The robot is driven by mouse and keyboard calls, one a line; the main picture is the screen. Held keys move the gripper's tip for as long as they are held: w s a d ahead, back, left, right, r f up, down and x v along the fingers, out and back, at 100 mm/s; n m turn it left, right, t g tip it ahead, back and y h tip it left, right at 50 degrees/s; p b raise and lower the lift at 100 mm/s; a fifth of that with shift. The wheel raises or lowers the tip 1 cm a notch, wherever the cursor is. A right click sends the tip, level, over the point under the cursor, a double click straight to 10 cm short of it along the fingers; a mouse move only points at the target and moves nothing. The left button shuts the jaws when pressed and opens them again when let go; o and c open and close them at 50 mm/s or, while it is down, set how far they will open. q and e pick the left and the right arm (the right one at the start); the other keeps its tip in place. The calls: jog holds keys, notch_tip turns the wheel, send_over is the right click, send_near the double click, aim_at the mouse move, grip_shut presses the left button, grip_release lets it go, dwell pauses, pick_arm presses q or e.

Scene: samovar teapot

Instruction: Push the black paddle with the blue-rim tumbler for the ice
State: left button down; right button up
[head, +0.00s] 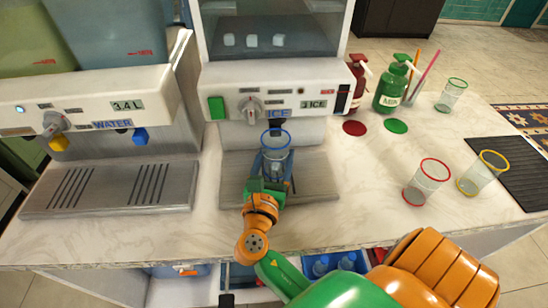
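The blue-rim tumbler (276,142) is clear and upright at the ice dispenser, in the middle of the head view. My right gripper (275,165) comes from the near side, with its fingers on either side of the tumbler's lower body, shut on it. The black paddle (277,124) sits under the blue ICE label, just behind the tumbler's rim and partly hidden. I cannot tell whether the rim touches it. No ice is visible inside the tumbler. My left gripper is not in view.
The ice machine (315,75) shows several ice cubes behind its window and a 3 ICE display. The water dispenser (80,110) stands left. Red-rim (427,180), yellow-rim (483,172) and green-rim (451,95) tumblers stand right, near red (355,80) and green (390,88) pump bottles.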

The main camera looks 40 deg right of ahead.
aim_at(279, 167)
jog(key=shift+d+f, duration=0.1)
jog(key=shift+d, duration=0.2)
jog(key=shift+w, duration=0.15)
jog(key=shift+w+d, duration=0.1)
jog(key=shift+w, duration=0.15)
jog(key=shift+w+d, duration=0.3)
jog(key=shift+w, duration=0.05)
jog(key=shift+s+a+p, duration=0.25)
jog(key=shift+s+a, duration=0.15)
jog(key=shift+s, duration=0.3)
jog(key=shift+s+a+p, duration=0.3)
jog(key=shift+s+a, duration=0.15)
jog(key=shift+s, duration=0.25)
jog(key=shift+s+a+p, duration=0.25)
jog(key=shift+s+a, duration=0.15)
jog(key=shift+s, duration=0.3)
